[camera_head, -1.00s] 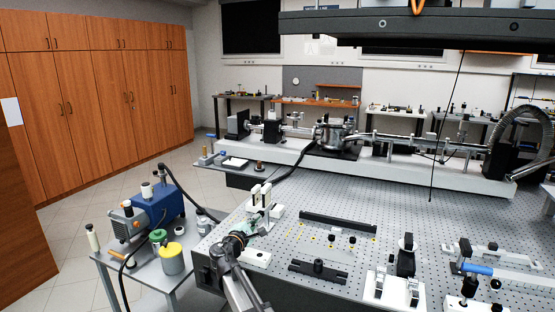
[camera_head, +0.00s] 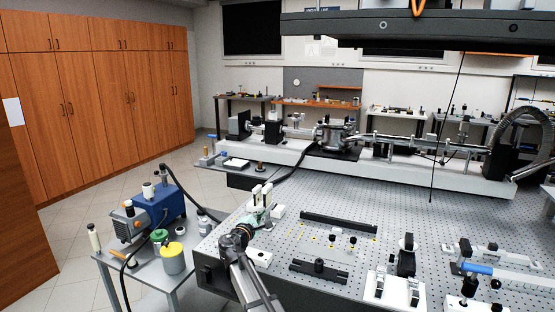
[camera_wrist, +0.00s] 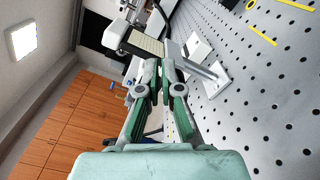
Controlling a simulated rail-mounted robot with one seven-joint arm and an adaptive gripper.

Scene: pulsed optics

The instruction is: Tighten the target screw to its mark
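My gripper (camera_head: 258,214), with greenish fingers, is at the left end of the perforated optical table (camera_head: 420,205), close beside a white upright holder (camera_head: 262,193). In the wrist view its two green fingers (camera_wrist: 160,72) run close together towards a white piece with a beige ribbed face (camera_wrist: 146,45). I cannot tell whether they touch it or hold anything. Several small dark knobs or screws (camera_head: 352,241) stand near short yellow marks on the table, right of my gripper. Which one is the target cannot be told. The wrist view shows yellow marks (camera_wrist: 262,36) at the upper right.
A black bar (camera_head: 338,222) and a black mount (camera_head: 319,270) lie on the table right of my gripper. White mounts (camera_head: 394,290) stand at the front. A side cart with a blue pump (camera_head: 155,205) and a yellow-topped jar (camera_head: 172,258) is at the left.

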